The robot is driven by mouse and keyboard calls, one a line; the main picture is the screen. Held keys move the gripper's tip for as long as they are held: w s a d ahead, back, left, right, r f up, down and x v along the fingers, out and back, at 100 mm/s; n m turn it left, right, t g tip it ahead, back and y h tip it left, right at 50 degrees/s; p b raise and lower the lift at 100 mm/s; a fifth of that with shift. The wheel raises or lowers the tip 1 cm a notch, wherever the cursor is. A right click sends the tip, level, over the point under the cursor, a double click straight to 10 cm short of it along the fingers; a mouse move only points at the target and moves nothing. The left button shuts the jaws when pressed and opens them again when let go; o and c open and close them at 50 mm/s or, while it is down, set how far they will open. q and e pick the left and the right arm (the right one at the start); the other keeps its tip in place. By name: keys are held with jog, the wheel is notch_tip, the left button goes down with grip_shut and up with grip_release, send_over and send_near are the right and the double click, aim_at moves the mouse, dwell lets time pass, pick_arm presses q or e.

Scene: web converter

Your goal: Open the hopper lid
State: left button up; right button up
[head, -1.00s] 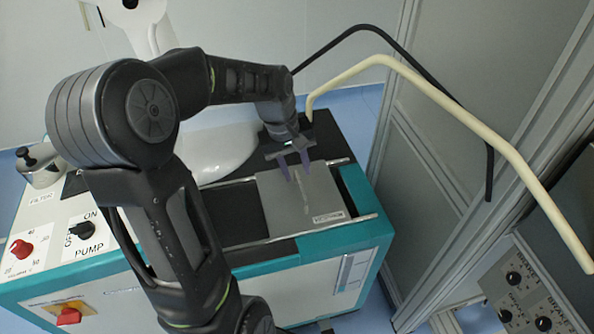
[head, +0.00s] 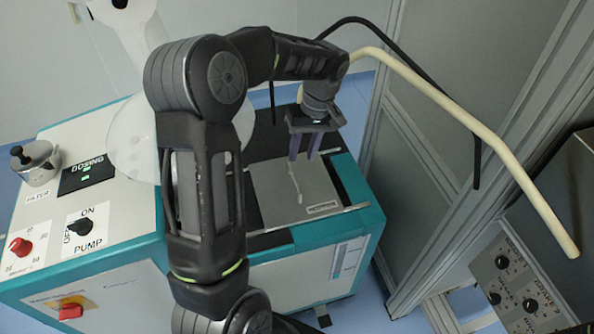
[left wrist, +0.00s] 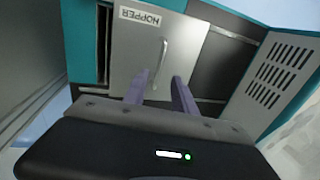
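The hopper lid (head: 272,197) is a grey sliding plate with a raised handle (head: 296,186) on top of the teal and white machine. In the left wrist view the lid (left wrist: 128,62) bears a HOPPER label, and its handle (left wrist: 162,62) stands beyond the fingers. My left gripper (head: 303,158) is above the lid's far edge, its purple fingers apart and empty. The left wrist view also shows the open fingers (left wrist: 159,82), with the handle apart from them. A dark opening shows on the lid's right side. My right gripper is not in view.
The machine's control panel with a red knob (head: 20,246) and a pump switch (head: 79,226) is at the left. A cream hose (head: 470,125) and a black hose (head: 425,77) arch by the cabinet at the right. A white bowl (head: 132,140) is behind my arm.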

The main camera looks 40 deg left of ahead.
aim_at(295, 178)
pick_arm(q)
jog(key=shift+s+a+f+p, duration=0.15)
jog(key=shift+s+f+p, duration=0.1)
jog(key=shift+f, duration=1.05)
jog(key=shift+s+a+f+p, duration=0.15)
jog(key=shift+s+f+p, duration=0.05)
jog(key=shift+f, duration=1.05)
jog(key=shift+s+a+f+p, duration=0.15)
jog(key=shift+s+f+p, duration=0.1)
jog(key=shift+f, duration=1.05)
grip_shut()
